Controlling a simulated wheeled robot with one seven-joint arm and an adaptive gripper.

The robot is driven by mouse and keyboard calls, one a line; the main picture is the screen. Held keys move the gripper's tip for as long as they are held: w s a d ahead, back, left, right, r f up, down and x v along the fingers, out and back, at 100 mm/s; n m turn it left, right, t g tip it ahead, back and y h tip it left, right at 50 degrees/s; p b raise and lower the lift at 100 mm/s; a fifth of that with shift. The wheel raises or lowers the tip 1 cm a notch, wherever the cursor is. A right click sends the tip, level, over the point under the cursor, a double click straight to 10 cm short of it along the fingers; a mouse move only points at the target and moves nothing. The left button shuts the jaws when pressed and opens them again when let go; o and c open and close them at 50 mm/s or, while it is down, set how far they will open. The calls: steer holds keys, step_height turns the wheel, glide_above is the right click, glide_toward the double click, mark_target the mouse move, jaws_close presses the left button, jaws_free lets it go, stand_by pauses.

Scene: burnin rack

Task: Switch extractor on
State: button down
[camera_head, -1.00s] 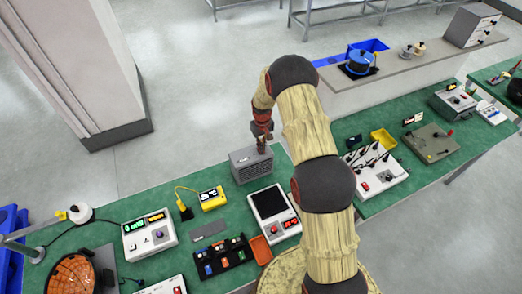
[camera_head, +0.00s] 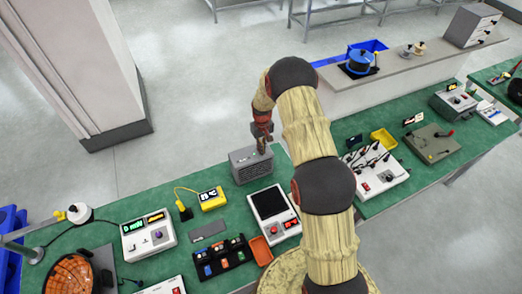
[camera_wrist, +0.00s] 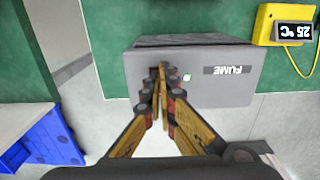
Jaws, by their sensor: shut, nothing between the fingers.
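The extractor, a grey box (camera_head: 250,168), stands at the far edge of the green bench. In the wrist view its grey face (camera_wrist: 225,92) has an upside-down "FUME" label and a small green indicator (camera_wrist: 187,76). My gripper (camera_wrist: 160,85) is shut and empty, with its fingertips at this face, just left of the green indicator. In the head view my gripper (camera_head: 262,148) is at the back of the box. The fingertips cover part of the face, so the switch is hidden. I cannot tell whether they touch it.
A yellow meter (camera_head: 212,198) and a white device with a dark screen (camera_head: 268,205) sit near the extractor on the green bench (camera_head: 150,197). A grey pillar (camera_head: 85,60) stands at the left. A blue bin (camera_wrist: 45,145) shows at lower left in the wrist view. Open floor lies behind the bench.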

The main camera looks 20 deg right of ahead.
steer(key=shift+r+p, duration=1.1)
steer(key=shift+r, duration=2.3)
